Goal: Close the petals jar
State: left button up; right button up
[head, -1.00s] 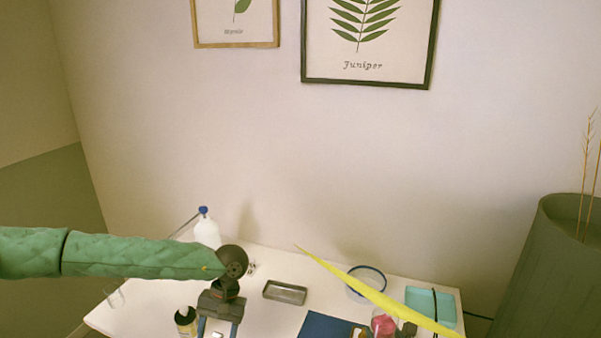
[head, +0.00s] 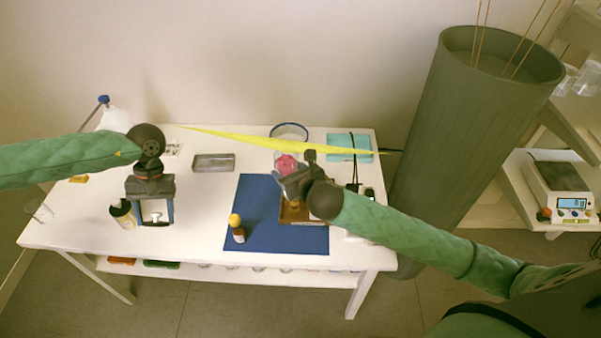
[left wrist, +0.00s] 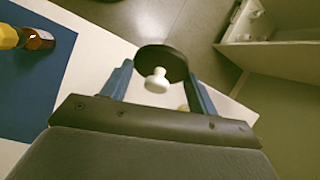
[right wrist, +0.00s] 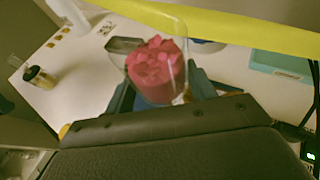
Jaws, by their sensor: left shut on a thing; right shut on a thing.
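The petals jar (head: 286,163) is clear glass with pink petals inside. In the right wrist view the jar (right wrist: 158,68) stands between the blue fingers of my right gripper (right wrist: 162,92), which is shut on it. In the head view my right gripper (head: 289,178) reaches it from the front right. No lid shows on the jar; its base is hidden. My left gripper (left wrist: 160,78) is shut on a dark round lid (left wrist: 176,58) with a white knob. In the head view my left gripper (head: 155,212) holds it over the table's left part, well apart from the jar.
A blue mat (head: 262,205) bears an orange-capped bottle (head: 237,230). Behind are a grey tray (head: 213,163), a blue-rimmed dish (head: 289,131) and a teal box (head: 348,146). A yellow strip (head: 270,141) crosses the view.

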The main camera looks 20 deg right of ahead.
jog(key=w+a+r+n+g+y, duration=0.1)
jog(key=w+a+n+y, duration=0.4)
jog(key=a, duration=0.5)
jog(key=shift+w+g+y, duration=0.4)
jog(key=shift+w+g, duration=0.4)
jog(key=shift+a+r, duration=0.1)
pick_arm(q)
jog(key=w+d+r+m+t+h, duration=0.1)
jog(key=w+d+r+t, duration=0.3)
jog(key=d+r, duration=0.4)
jog(key=w+d+r+m+t+h, duration=0.2)
jog(key=w+d+r+t, duration=0.3)
jog(key=d, duration=1.1)
notch_tip(320, 180, up, 4)
jog(key=shift+w+d+f+h, duration=0.3)
jog(key=shift+w+h, duration=0.45)
jog(key=shift+h, duration=0.15)
jog(key=shift+f, duration=0.1)
jog(key=shift+f, duration=1.9)
jog(key=shift+f, duration=0.85)
